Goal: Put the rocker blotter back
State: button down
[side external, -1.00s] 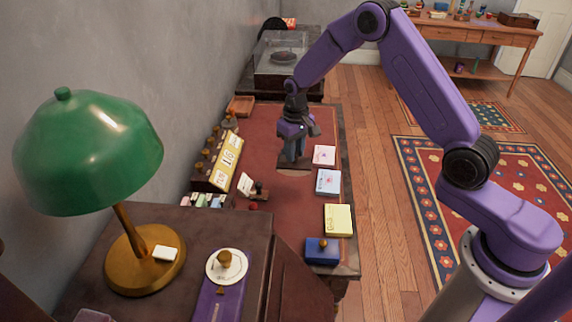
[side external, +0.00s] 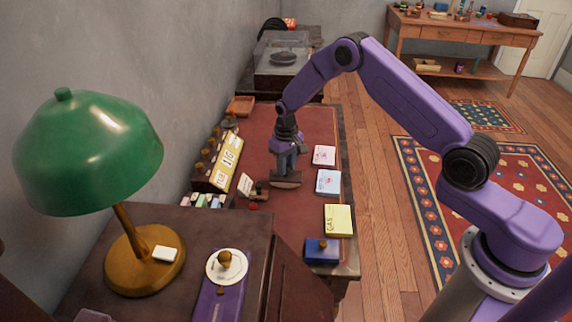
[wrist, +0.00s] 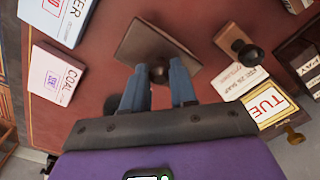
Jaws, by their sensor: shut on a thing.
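The rocker blotter (side external: 286,184), a brown rectangular block with a knob on top, is under my gripper (side external: 287,166) above the red desk top. In the wrist view, the blotter (wrist: 140,38) shows tilted, with its dark round knob between the two blue fingers of my gripper (wrist: 160,76). The fingers are shut on the knob. I cannot tell whether the blotter touches the desk top. A small wooden piece with a dark knob (side external: 260,188) stands just left of the blotter; it also shows in the wrist view (wrist: 236,42).
A white card (side external: 245,184) and a yellow calendar (side external: 229,158) stand on the left. Paper stacks (side external: 328,182) and a blue box (side external: 322,251) line the right edge. A wooden tray (side external: 240,106) is at the back left. The red desk top (side external: 290,225) is bare toward the front.

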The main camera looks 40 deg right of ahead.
jog(key=shift+f, duration=0.1)
jog(key=c, duration=0.9)
grip_release()
notch_tip(320, 180, up, 12)
jog(key=shift+r, duration=0.2)
jog(key=s+a+r+n, duration=0.3)
jog(key=s+a+r, duration=0.2)
jog(key=s, duration=0.4)
jog(key=s+a+r+n, duration=0.3)
jog(key=s+a+r, duration=0.1)
jog(key=s, duration=0.4)
jog(key=s+d+r+n, duration=0.1)
jog(key=s+d+n, duration=0.2)
jog(key=s, duration=0.9)
jog(key=s+d+r+n, duration=0.1)
jog(key=s+d+n, duration=0.2)
jog(key=s, duration=1)
jog(key=shift+s+d+n, duration=0.15)
jog(key=shift+s+n, duration=0.05)
jog(key=shift+n, duration=0.1)
